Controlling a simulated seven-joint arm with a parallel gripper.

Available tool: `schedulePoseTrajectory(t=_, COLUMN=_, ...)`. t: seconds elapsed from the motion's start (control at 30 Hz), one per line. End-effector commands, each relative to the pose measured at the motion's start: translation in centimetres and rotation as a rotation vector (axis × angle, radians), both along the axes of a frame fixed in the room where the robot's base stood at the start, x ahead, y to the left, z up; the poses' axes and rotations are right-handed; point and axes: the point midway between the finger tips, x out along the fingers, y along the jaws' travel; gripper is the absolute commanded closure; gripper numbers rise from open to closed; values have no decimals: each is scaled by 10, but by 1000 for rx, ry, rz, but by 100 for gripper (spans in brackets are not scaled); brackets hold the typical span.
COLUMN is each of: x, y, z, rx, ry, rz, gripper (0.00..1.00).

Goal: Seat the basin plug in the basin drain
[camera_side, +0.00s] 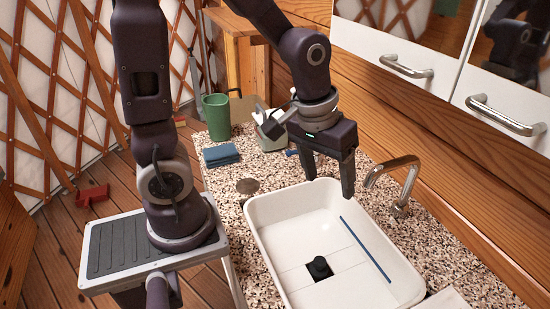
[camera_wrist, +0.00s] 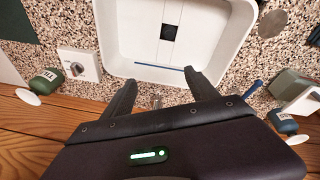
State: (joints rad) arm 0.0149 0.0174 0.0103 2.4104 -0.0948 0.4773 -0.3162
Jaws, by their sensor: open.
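The white basin (camera_side: 262,232) is set in the speckled counter. On its floor is a black square patch (camera_side: 349,268) with a dark, round, knob-like piece (camera_side: 319,266) over it, which looks like the basin plug. The drain opening cannot be made out, and I cannot tell whether the plug is in it. The wrist view shows the basin (camera_wrist: 112,45) and the dark patch (camera_wrist: 168,32), with no clear plug outline. My gripper (camera_side: 330,188) is open and empty, fingers pointing down near the basin's back edge, above and apart from the plug. It also shows in the wrist view (camera_wrist: 162,78).
A chrome faucet (camera_side: 397,185) arches at the basin's right. A blue strip (camera_side: 365,249) lies along the basin's right side. Cabinet handles (camera_side: 405,66) project above.

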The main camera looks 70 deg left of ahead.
Motion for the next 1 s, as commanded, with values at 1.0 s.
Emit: schedulePoseTrajectory(t=1.0, x=-125, y=11, z=96, rx=183, ry=-258, rz=-356, gripper=32)
